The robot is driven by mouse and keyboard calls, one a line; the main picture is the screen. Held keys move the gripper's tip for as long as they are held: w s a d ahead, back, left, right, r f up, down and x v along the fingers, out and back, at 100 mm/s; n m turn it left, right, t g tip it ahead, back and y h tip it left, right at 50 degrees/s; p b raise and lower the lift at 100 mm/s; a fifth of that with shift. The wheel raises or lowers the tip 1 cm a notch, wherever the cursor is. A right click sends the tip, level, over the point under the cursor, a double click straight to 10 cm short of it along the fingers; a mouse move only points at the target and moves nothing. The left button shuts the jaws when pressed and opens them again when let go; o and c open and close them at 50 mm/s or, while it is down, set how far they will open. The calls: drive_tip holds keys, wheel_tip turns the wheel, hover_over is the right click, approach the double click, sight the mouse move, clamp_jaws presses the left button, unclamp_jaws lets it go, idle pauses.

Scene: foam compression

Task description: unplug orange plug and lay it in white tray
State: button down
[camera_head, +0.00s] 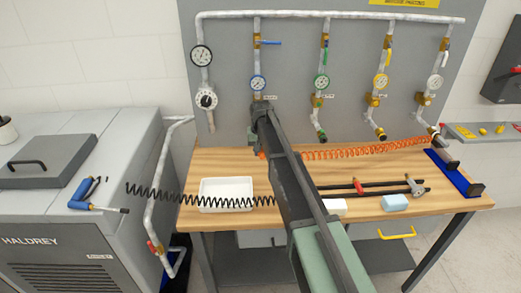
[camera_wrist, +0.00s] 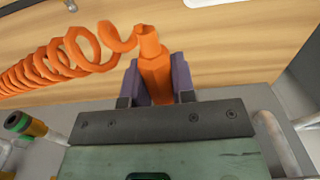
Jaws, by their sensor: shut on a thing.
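The orange plug (camera_wrist: 155,72) is between the two purple fingers of my gripper (camera_wrist: 160,80) in the wrist view, with the coiled orange hose running from its end to the left. In the head view my gripper (camera_head: 262,140) is at the blue-gauge pipe drop, above the back of the bench; a bit of the orange plug (camera_head: 262,155) shows below it. My arm hides the outlet there, so I cannot tell whether the plug is still seated. The white tray (camera_head: 222,188) lies on the bench, left of and nearer than my gripper, and looks empty.
The orange coil (camera_head: 360,151) stretches along the bench back to the right. A black coil (camera_head: 160,193) crosses at the tray's front. Black rods (camera_head: 350,186) and a pale blue block (camera_head: 394,203) lie right of my arm. Other pipe drops with gauges (camera_head: 321,82) stand behind.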

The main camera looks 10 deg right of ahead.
drive_tip(key=s, duration=0.4)
drive_tip(key=shift+a, duration=0.25)
wheel_tip(320, 180, down, 2)
drive_tip(key=shift+f+b, duration=0.1)
drive_tip(key=shift+b, duration=1)
idle(0.4)
